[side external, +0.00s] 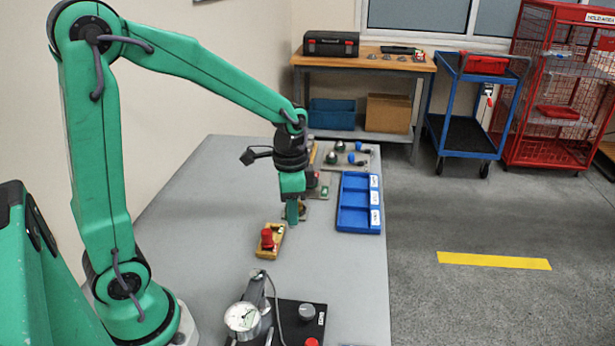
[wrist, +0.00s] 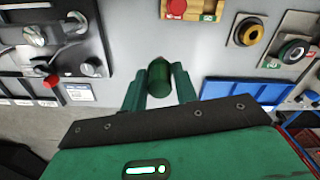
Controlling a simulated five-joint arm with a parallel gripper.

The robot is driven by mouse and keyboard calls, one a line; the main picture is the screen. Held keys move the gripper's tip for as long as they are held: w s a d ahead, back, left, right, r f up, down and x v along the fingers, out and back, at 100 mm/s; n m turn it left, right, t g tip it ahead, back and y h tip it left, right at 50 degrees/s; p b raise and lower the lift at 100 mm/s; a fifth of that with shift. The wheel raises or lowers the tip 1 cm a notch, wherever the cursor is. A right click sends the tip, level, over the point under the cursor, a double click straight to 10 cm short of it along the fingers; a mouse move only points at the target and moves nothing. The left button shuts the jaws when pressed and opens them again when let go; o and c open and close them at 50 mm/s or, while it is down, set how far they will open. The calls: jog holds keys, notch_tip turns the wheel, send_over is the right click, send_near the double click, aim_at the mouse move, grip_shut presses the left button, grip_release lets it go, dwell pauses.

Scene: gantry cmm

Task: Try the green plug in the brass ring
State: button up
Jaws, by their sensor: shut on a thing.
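My gripper (wrist: 160,88) is shut on the green plug (wrist: 160,76), which shows between its two green fingers in the wrist view. In the side view my gripper (side external: 292,218) is low over the grey table, and the plug cannot be made out from the fingers. The brass ring (wrist: 249,31), with a dark centre, sits on a small plate up and to the right of the plug in the wrist view. The plug is apart from the ring there. In the side view the ring is largely hidden behind my gripper.
A yellow block (side external: 262,249) with a red plug (side external: 267,238) stands in front of my gripper. A black ring (wrist: 293,51) lies beyond the brass one. A blue compartment tray (side external: 342,222) lies at the right edge. A dial gauge (side external: 242,317) stands at the front.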

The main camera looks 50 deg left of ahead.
jog(key=w+a+f, duration=0.1)
jog(key=w+a, duration=1)
jog(key=a, duration=0.4)
jog(key=shift+w+f, duration=0.1)
jog(key=shift+f, duration=0.15)
jog(key=shift+f, duration=2.95)
jog(key=shift+f, duration=0.5)
jog(key=shift+r, duration=0.85)
dwell(0.6)
jog(key=shift+r, duration=0.35)
jog(key=shift+r, duration=0.7)
